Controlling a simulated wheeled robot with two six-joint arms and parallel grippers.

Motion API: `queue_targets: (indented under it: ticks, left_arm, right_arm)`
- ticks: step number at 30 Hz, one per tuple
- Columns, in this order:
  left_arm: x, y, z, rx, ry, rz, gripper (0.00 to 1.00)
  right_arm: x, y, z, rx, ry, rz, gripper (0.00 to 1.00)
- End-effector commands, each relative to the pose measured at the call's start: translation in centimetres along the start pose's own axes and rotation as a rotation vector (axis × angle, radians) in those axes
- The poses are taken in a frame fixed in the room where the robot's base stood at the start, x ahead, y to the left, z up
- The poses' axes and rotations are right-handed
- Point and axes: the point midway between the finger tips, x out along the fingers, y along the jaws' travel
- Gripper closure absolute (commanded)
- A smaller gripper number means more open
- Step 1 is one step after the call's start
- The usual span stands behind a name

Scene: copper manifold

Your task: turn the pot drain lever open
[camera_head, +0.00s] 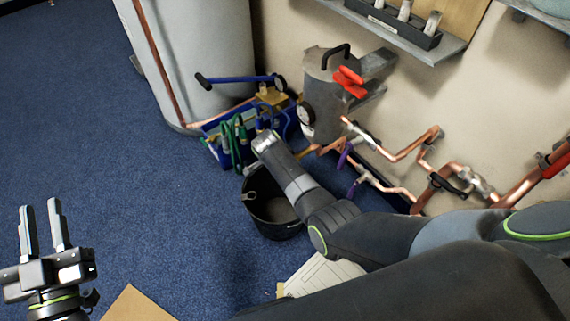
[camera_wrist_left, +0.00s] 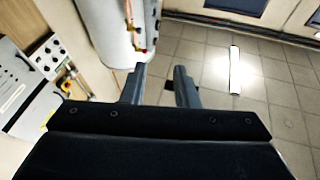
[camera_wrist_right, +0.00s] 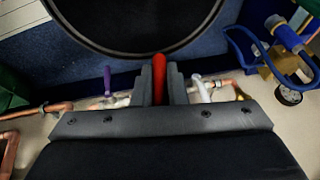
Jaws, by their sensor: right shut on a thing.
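The grey metal pot (camera_head: 322,95) stands against the wall in the head view, with a black top handle, red grips (camera_head: 348,82) and a round gauge (camera_head: 306,115). In the right wrist view my right gripper (camera_wrist_right: 160,78) is shut on a red lever (camera_wrist_right: 159,68), which stands out between the fingers. My right forearm hides this spot in the head view. My left gripper (camera_head: 41,206) is open and empty over the blue carpet at the far left. In the left wrist view it (camera_wrist_left: 159,76) also shows nothing between its fingers.
A black bucket (camera_head: 282,228) stands below my right forearm; its rim shows in the right wrist view (camera_wrist_right: 135,50). Copper pipes (camera_head: 395,150) with purple-handled valves (camera_head: 346,155) run along the wall. A blue tool tote (camera_head: 222,154) stands beside the white tank (camera_head: 205,60). Carpet at left is clear.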

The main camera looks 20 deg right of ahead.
Motion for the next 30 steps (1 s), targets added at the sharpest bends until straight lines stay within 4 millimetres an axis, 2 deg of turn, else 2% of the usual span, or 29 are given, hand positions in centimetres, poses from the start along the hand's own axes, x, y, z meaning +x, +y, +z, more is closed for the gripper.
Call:
queue_targets:
  ticks: [6, 12, 26, 27, 30]
  left_arm:
    - [0.0, 0.1, -2.2, 0.020, 0.129, 0.003, 0.73]
    - [-0.1, 0.3, -3.5, 0.032, 0.201, 0.005, 0.73]
    - [-0.1, 0.3, -3.8, 0.035, 0.220, 0.006, 0.73]
    - [-0.1, 0.3, -3.8, 0.035, 0.220, 0.006, 0.73]
    - [-0.1, 0.3, -3.8, 0.035, 0.219, 0.005, 0.73]
  right_arm:
    - [0.1, 0.0, 0.1, -0.038, -0.002, 0.092, 1.00]
    - [0.1, 0.1, 0.1, -0.054, -0.002, 0.133, 1.00]
    - [0.1, 0.1, 0.1, -0.060, -0.003, 0.145, 1.00]
    - [0.1, 0.1, 0.1, -0.060, -0.003, 0.145, 0.85]
    - [0.1, 0.1, 0.1, -0.060, -0.002, 0.144, 0.72]
